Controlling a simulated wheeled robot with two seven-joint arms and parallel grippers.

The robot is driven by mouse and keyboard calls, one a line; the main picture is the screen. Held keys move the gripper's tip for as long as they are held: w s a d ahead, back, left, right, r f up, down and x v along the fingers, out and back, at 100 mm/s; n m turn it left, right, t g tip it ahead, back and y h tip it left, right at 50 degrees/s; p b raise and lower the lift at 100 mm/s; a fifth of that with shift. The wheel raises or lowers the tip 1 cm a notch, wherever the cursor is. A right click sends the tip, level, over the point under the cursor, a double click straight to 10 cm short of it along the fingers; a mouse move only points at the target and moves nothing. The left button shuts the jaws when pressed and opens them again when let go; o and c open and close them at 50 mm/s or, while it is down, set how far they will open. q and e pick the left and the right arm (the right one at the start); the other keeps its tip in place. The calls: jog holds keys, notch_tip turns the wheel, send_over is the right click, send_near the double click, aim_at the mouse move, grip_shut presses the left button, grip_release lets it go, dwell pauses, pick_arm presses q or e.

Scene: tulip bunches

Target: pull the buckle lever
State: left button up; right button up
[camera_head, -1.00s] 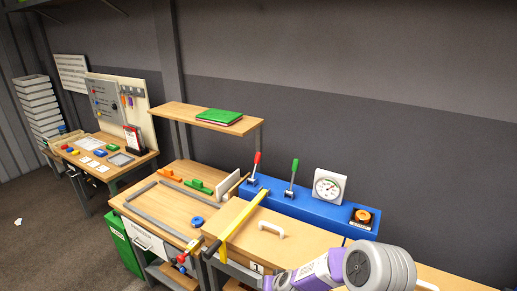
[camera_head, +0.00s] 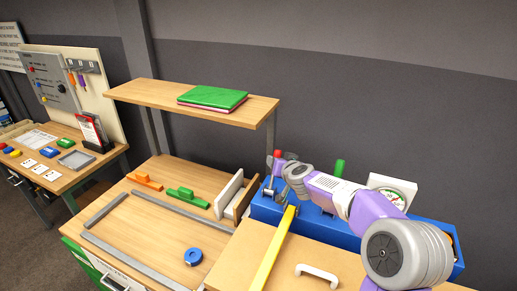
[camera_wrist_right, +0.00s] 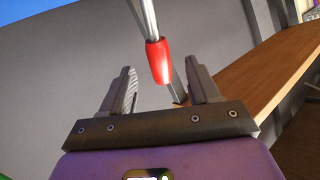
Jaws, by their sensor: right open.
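A lever with a red grip (camera_head: 277,154) stands on the blue box (camera_head: 452,272) in the head view. Which lever is the buckle lever is not marked. My right gripper (camera_head: 284,165) is at this red grip, and my arm hides part of the box. In the right wrist view the red grip (camera_wrist_right: 158,62), at the end of a metal rod, shows between the spread fingers of my open right gripper (camera_wrist_right: 160,80). I see gaps on both sides of the grip; contact is not visible. My left gripper is not in view.
A lever with a green grip (camera_head: 339,168) and a dial gauge (camera_head: 402,185) stand behind my right arm. A yellow bar (camera_head: 272,254) lies along a wooden box with a white handle (camera_head: 316,274). A shelf (camera_head: 145,91) holds a green book (camera_head: 212,98).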

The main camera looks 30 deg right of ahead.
aim_at(275, 155)
jog(key=shift+d+r+p+x, duration=0.1)
jog(key=shift+r+p+x, duration=0.05)
jog(key=shift+x, duration=1)
jog(key=shift+d+r+p+x, duration=0.1)
jog(key=shift+r+p+x, duration=0.1)
jog(key=shift+x, duration=0.95)
jog(key=shift+d+r+p+x, duration=0.1)
jog(key=shift+r+x, duration=0.05)
jog(key=shift+x, duration=1)
jog(key=shift+w, duration=0.2)
jog(key=shift+c, duration=0.4)
grip_shut()
